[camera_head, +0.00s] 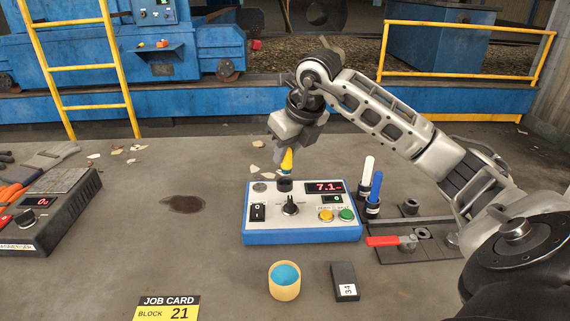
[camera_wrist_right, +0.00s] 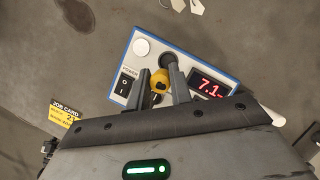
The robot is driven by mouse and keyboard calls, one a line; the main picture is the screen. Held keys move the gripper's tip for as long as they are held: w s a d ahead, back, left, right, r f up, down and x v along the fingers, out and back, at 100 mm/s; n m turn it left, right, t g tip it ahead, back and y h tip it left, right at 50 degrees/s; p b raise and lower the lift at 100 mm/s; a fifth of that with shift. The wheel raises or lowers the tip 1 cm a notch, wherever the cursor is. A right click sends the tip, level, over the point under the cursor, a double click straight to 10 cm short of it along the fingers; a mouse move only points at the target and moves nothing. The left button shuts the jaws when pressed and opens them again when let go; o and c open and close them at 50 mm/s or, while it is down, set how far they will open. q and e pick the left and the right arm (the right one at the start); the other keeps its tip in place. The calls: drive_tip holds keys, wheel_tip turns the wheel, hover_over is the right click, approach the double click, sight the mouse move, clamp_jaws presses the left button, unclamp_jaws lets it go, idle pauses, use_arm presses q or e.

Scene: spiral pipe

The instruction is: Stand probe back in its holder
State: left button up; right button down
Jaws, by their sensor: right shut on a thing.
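My right gripper (camera_head: 289,143) is shut on a yellow probe (camera_head: 287,161), which points down over the back left of a white and blue meter box (camera_head: 303,231). A short black socket (camera_head: 285,185) on the box stands right below the probe; I cannot tell whether the tip is in it. In the right wrist view the yellow probe (camera_wrist_right: 158,84) sits between the two fingers, seen nearly end-on, beside the socket (camera_wrist_right: 166,60). A white probe (camera_head: 367,172) and a blue probe (camera_head: 376,186) stand in black holders right of the box. My left gripper is out of view.
A red-handled clamp (camera_head: 383,241) lies on a dark plate at the right. A tan cup with blue inside (camera_head: 284,282) and a black block (camera_head: 345,281) stand in front. A job card (camera_head: 168,308) and a dark device (camera_head: 45,215) lie left.

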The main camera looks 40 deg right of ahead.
sight(286, 164)
drive_tip(key=shift+w+d+f, duration=0.2)
drive_tip(key=shift+w+f, duration=0.15)
drive_tip(key=shift+f, duration=0.15)
drive_tip(key=shift+w+d+f, duration=0.2)
drive_tip(key=shift+w+f, duration=0.15)
drive_tip(key=shift+f, duration=0.15)
drive_tip(key=shift+w+d+f, duration=0.15)
drive_tip(key=shift+f, duration=1.8)
drive_tip(key=c, duration=1.3)
unclamp_jaws()
drive_tip(key=shift+r+p, duration=0.1)
drive_tip(key=shift+p, duration=0.25)
drive_tip(key=shift+o, duration=0.2)
drive_tip(key=shift+r, duration=0.5)
drive_tip(key=v, duration=1.1)
drive_tip(key=shift+s, duration=0.25)
